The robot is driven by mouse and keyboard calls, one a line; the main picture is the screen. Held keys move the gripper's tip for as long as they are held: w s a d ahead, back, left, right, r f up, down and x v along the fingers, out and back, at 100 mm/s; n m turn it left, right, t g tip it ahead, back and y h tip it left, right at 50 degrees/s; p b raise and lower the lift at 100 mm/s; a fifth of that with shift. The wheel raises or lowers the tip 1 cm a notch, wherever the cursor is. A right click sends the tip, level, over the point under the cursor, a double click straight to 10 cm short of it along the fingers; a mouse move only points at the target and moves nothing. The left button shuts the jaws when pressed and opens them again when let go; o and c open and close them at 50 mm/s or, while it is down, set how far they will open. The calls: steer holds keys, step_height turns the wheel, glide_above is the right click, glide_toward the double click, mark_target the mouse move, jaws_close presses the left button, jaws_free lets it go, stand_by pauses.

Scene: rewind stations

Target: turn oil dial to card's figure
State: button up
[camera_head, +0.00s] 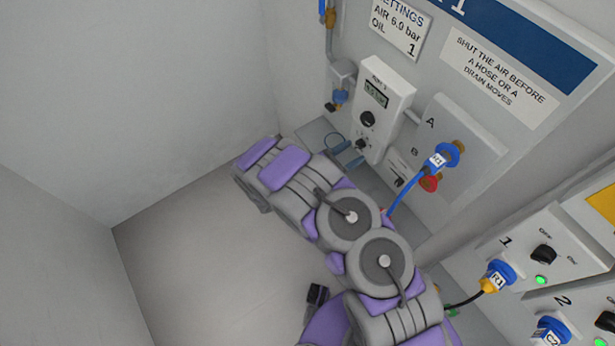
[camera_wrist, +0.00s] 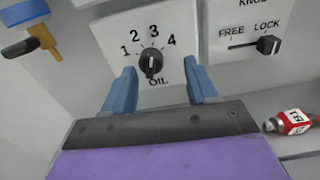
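The oil dial (camera_wrist: 151,63) is a black knob with a light pointer mark on a pale plate, marked 1 to 4 in an arc. Its pointer is roughly upward, near 3. The settings card (camera_head: 402,28) reads AIR 6.0 bar, OIL 1. My gripper (camera_wrist: 160,88) is open, with one blue finger below and to each side of the dial in the wrist view. Nothing is between the fingers at their tips, and I cannot tell how far they are from the plate. In the head view my gripper (camera_head: 343,150) is by the wall, and I cannot make out the dial.
Right of the dial is a FREE/LOCK lever (camera_wrist: 268,44), set toward LOCK. The regulator box (camera_head: 383,105) has a display and knob. A red-tagged plug (camera_wrist: 292,122) lies at right. A blue hose (camera_head: 403,192) hangs from panel A/B. The floor at left is clear.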

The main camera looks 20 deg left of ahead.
steer(key=p+v, duration=0.5)
steer(key=v, duration=1.2)
steer(key=shift+w+a+f, duration=0.2)
steer(key=shift+w+a, duration=0.1)
steer(key=shift+a, duration=0.15)
stand_by(0.6)
steer(key=shift+d, duration=0.25)
steer(key=shift+a, duration=0.1)
